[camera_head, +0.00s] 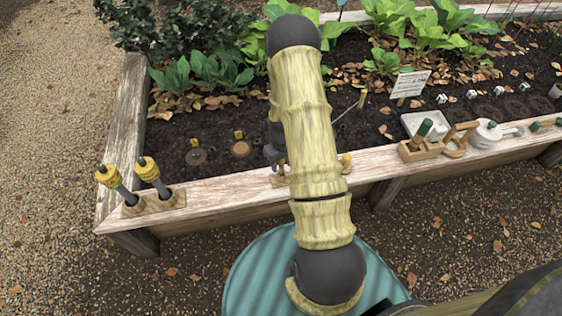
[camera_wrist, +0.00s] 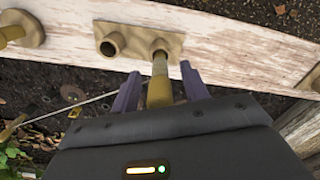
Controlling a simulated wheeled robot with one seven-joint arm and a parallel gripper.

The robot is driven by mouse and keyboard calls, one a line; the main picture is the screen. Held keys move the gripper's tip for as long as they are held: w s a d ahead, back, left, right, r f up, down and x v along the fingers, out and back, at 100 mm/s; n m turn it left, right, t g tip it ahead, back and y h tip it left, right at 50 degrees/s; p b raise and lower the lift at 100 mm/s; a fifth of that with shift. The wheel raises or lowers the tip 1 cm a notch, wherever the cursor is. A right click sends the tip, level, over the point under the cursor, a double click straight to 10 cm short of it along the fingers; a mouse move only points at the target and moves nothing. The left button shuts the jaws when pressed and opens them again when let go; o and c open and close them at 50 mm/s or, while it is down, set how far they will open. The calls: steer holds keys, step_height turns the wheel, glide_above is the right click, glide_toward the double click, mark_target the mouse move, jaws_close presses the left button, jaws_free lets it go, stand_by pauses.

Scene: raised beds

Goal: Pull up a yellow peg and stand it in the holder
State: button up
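In the wrist view a yellow peg (camera_wrist: 160,88) stands between my gripper's two purple fingers (camera_wrist: 160,92), its narrow end at the right socket of a two-hole wooden holder (camera_wrist: 121,32). The fingers are spread, with small gaps showing beside the peg. The holder's left socket looks empty. In the head view the holder (camera_head: 280,178) sits on the bed's front board, mostly hidden behind my arm, which also hides most of my gripper. Another yellow peg (camera_head: 361,98) stands in the soil with a string at it; it also shows in the wrist view (camera_wrist: 12,130).
Two yellow-topped tools (camera_head: 108,176) (camera_head: 149,170) stand in a holder at the left of the front board (camera_head: 235,190). A wooden caddy (camera_head: 420,150) and a pale can (camera_head: 487,135) are on the right. A yellow knob (camera_head: 345,160) shows just right of my arm.

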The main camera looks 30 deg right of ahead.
steer(key=shift+r, duration=0.1)
step_height(320, 180, up, 17)
steer(key=p, duration=0.3)
steer(key=shift+r, duration=0.15)
stand_by(1.1)
steer(key=s+a+r+m+t, duration=0.1)
steer(key=s+a+r+t, duration=0.2)
steer(key=s+a+r, duration=1)
step_height(320, 180, up, 22)
steer(key=p, duration=2.2)
steer(key=shift+w+a+r, duration=0.2)
steer(key=shift+w+a, duration=0.1)
steer(key=shift+a, duration=0.05)
